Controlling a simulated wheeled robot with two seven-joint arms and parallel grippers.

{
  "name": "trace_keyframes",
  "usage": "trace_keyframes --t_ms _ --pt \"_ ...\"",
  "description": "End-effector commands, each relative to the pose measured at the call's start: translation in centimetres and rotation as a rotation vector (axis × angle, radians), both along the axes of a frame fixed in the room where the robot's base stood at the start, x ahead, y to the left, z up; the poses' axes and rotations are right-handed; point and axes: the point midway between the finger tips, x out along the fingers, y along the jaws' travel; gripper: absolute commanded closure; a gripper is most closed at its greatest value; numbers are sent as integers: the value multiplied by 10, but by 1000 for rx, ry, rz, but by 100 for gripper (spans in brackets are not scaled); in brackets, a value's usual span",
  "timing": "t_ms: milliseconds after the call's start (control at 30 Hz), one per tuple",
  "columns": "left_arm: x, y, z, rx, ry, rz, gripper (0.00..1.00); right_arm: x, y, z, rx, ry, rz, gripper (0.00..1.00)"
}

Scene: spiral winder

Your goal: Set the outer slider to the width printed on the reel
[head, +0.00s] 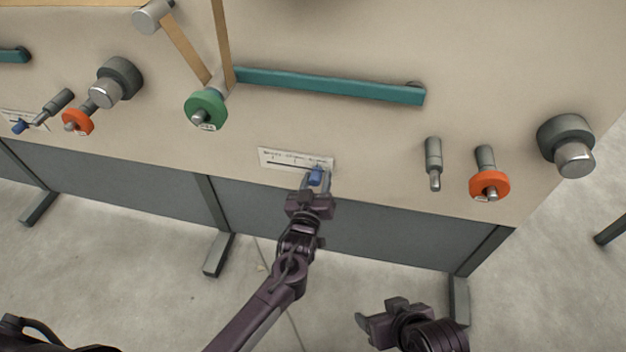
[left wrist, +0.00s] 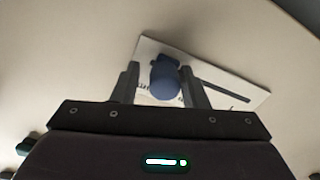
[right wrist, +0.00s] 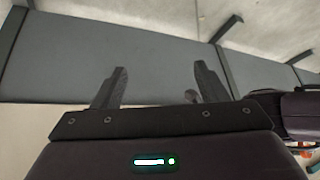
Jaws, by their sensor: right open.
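A blue slider knob (head: 316,176) sits near the right end of a white scale plate (head: 285,159) on the beige panel. My left gripper (head: 314,190) is at this knob. In the left wrist view its fingers (left wrist: 160,88) stand either side of the blue knob (left wrist: 165,80), partly apart, with a gap visible on the left side. A second blue knob (head: 20,127) sits on another plate at the far left. A green reel hub (head: 205,110) carries a small label, too small to read. My right gripper (head: 382,322) is open and empty, below the panel.
Orange discs (head: 490,186) with small labels, grey pegs (head: 433,160) and a grey roller (head: 567,140) stick out of the panel. A teal bar (head: 330,86) lies above the scale plate. Grey lower panels and feet stand on the open floor.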

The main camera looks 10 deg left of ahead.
Motion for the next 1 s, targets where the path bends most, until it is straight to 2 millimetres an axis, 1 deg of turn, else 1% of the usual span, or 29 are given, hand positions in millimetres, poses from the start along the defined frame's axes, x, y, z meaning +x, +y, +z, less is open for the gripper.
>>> trace_keyframes --t_ms 33,67,367,467,700,800,900,1000 --pt "-1 -2 -1 -1 4 -4 55 0 0 0 0 0 0 33" --pt "-1 -2 -2 -1 4 -4 52 0 0 0 0 0 0 33" --pt "-3 1 -1 3 3 0 52 0 -1 0 -3 1 1 33" --pt "-13 1 -1 3 4 1 52 -2 -3 2 -9 12 -1 33" --pt "-54 1 0 2 5 -2 52 -10 -16 0 -52 84 -18 33" --pt "-68 1 -1 2 5 -3 52 -10 -22 0 -66 100 -29 33" --pt "-76 1 -1 2 4 -3 52 -7 -25 1 -73 105 -32 33" --pt "-79 1 -1 2 3 -3 52 -6 -25 1 -77 106 -32 33"
